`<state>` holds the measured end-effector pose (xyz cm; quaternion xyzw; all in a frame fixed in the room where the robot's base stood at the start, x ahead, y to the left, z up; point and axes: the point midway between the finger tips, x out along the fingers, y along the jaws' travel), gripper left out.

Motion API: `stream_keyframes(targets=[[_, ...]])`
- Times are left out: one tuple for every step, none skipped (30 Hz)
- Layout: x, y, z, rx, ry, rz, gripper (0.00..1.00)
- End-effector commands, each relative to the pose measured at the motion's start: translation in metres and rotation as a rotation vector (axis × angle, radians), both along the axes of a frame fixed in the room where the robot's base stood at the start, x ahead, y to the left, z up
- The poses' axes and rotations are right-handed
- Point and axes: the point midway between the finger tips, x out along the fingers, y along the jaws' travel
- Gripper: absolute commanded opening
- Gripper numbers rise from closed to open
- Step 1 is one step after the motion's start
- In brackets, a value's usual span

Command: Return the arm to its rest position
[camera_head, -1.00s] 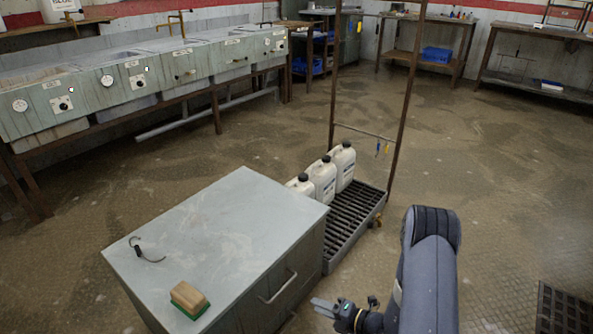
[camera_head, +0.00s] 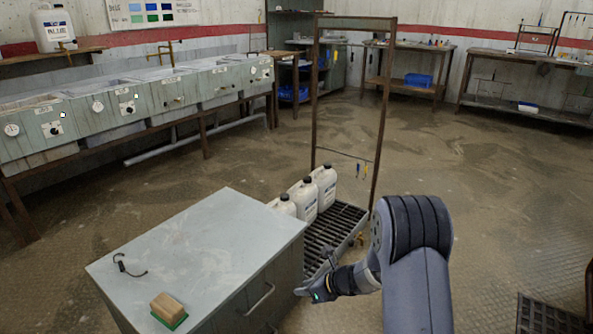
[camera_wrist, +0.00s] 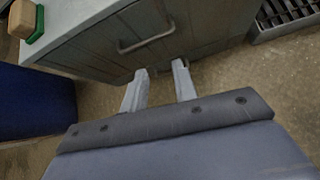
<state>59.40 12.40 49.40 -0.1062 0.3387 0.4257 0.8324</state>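My arm (camera_head: 415,255) shows at the lower right of the head view, bent at a dark ribbed joint. My gripper (camera_head: 303,288) hangs at its end, just right of the grey cabinet (camera_head: 205,245). In the wrist view my gripper (camera_wrist: 160,72) has its two pale fingers apart, with nothing between them. Beyond the fingers are the cabinet front and its handle (camera_wrist: 147,40); I cannot tell the exact gap.
On the cabinet lie a green-and-tan block (camera_head: 168,308) and a dark hook (camera_head: 128,267). White jugs (camera_head: 304,200) stand on a slatted rack base (camera_head: 340,225) behind my gripper. A floor grate (camera_head: 545,318) lies lower right. Open floor extends right.

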Motion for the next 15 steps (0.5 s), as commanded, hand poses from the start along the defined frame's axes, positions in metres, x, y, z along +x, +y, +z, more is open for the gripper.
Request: stream_keyframes(targets=[[0.007, 0.003, 0.011, -0.042, -0.046, 0.026, 0.28], [0.011, 0.004, 0.017, -0.067, -0.075, 0.040, 0.28], [0.015, 0.007, 0.016, -0.091, -0.094, 0.053, 0.28], [0.016, 0.011, 0.005, -0.086, -0.086, 0.051, 0.28], [0.019, 0.015, 0.000, -0.084, -0.083, 0.050, 0.28], [0.023, 0.020, -0.005, -0.083, -0.083, 0.049, 0.28], [0.025, 0.023, -0.009, -0.083, -0.083, 0.049, 0.28], [0.028, 0.027, -0.013, -0.082, -0.082, 0.048, 0.28], [0.031, 0.032, -0.018, -0.081, -0.082, 0.047, 0.28], [0.034, 0.035, -0.022, -0.081, -0.082, 0.048, 0.28], [0.036, 0.039, -0.026, -0.081, -0.082, 0.049, 0.28], [0.039, 0.043, -0.031, -0.081, -0.082, 0.047, 0.28], [0.042, 0.045, -0.033, -0.081, -0.082, 0.046, 0.28], [0.044, 0.048, -0.036, -0.081, -0.082, 0.046, 0.28], [0.046, 0.052, -0.040, -0.080, -0.081, 0.046, 0.28]])
